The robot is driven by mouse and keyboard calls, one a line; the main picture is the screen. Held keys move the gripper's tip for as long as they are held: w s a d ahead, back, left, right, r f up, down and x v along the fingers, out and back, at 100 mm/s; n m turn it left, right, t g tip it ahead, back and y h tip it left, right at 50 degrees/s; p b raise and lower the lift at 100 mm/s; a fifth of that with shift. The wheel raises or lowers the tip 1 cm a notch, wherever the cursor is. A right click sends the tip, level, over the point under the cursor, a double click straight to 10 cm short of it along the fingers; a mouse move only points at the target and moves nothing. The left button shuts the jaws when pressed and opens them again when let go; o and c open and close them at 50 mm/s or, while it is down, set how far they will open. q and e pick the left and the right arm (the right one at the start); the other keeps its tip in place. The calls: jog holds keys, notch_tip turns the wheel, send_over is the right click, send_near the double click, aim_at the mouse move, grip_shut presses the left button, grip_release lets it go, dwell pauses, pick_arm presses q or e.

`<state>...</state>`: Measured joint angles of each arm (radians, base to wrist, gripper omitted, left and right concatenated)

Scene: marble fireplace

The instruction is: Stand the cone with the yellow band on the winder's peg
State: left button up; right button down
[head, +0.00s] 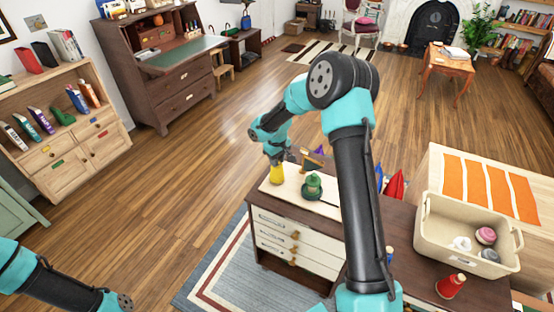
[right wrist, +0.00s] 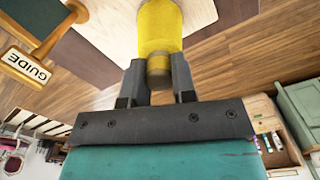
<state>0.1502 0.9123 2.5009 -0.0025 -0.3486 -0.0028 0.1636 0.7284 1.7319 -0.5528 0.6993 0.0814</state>
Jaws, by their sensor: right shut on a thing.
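My right gripper (head: 278,160) is shut on a yellow cone (right wrist: 160,28), gripping its narrow neck. In the head view the yellow cone (head: 277,174) hangs with its body below the fingers, over the left end of the desk's pale top.
A sign reading GUIDE (right wrist: 27,66) on a wooden stand is close by. A cream bin (head: 470,252) with several small items stands at the right.

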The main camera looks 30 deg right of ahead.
jog(key=c, duration=0.8)
grip_release()
jog(key=shift+c, duration=0.2)
notch_tip(320, 180, up, 18)
jog(key=shift+f, duration=0.25)
dwell(0.3)
jog(key=s+a+f+y, duration=0.1)
jog(key=s+a+f, duration=0.25)
jog(key=f, duration=0.45)
jog(key=s+a+f+m+y, duration=0.1)
jog(key=s+a+f, duration=0.25)
jog(key=f, duration=0.45)
jog(key=s+a+f+y, duration=0.1)
jog(key=s+a+f, duration=0.25)
jog(key=f, duration=0.45)
jog(key=s+a+f+m, duration=0.1)
jog(key=s+a+f, duration=0.2)
jog(key=s, duration=0.6)
jog(key=s+a+f+m, duration=0.2)
jog(key=s+f, duration=0.4)
jog(key=s, duration=0.3)
jog(key=shift+a+f+t+y, duration=0.25)
jog(key=shift+a+t+y, duration=0.15)
jog(key=shift+a, duration=0.2)
